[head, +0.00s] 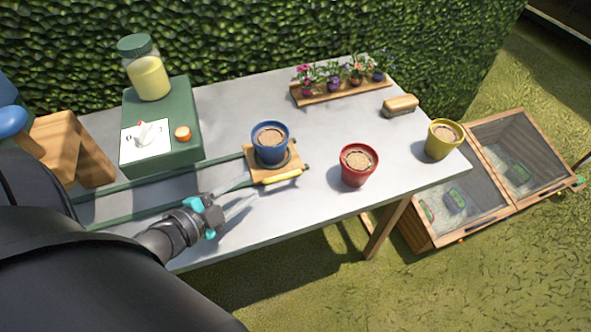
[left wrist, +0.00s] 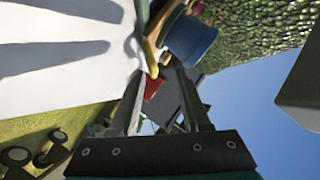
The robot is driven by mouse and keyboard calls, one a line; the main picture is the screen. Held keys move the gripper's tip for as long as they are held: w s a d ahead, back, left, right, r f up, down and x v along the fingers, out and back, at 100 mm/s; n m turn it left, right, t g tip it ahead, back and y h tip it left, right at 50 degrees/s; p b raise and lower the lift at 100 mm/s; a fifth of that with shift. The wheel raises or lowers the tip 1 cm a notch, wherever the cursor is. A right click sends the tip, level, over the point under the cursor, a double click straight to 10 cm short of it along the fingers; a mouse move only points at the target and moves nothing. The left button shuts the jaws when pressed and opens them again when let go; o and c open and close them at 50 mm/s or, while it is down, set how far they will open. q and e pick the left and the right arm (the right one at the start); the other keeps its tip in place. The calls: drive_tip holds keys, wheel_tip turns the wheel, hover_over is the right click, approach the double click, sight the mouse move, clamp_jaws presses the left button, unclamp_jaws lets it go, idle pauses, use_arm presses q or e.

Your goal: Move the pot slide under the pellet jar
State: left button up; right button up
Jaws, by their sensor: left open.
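The pot slide (head: 255,177) is a wooden plate at the right end of two green rails, with a yellow handle (head: 284,177) on its front edge. A blue pot (head: 270,147) filled with brown soil stands upright on it. The pellet jar (head: 150,77), with yellow contents and a green lid, sits on the green dispenser box (head: 193,130) at the rails' left. My left gripper (head: 250,189) is open and empty, just front-left of the handle and apart from it. In the left wrist view, the handle (left wrist: 150,52) and blue pot (left wrist: 190,42) appear beyond the fingertips. My right gripper is not visible.
A red pot (head: 357,166) stands right of the slide, and a yellow pot (head: 442,140) near the table's right end. A flower tray (head: 350,91) and a brush (head: 400,105) are behind. The green rails (head: 125,213) between box and slide look clear.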

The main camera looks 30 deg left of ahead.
sight(292, 173)
use_arm(q)
drive_tip(key=m+h, duration=0.1)
drive_tip(key=s+m+h, duration=0.2)
drive_tip(key=shift+d+r, duration=0.25)
drive_tip(key=b+x, duration=0.2)
drive_tip(key=x, duration=1.3)
drive_tip(key=shift+d, duration=0.2)
drive_tip(key=shift+s, duration=0.1)
clamp_jaws()
drive_tip(key=shift+r, duration=0.1)
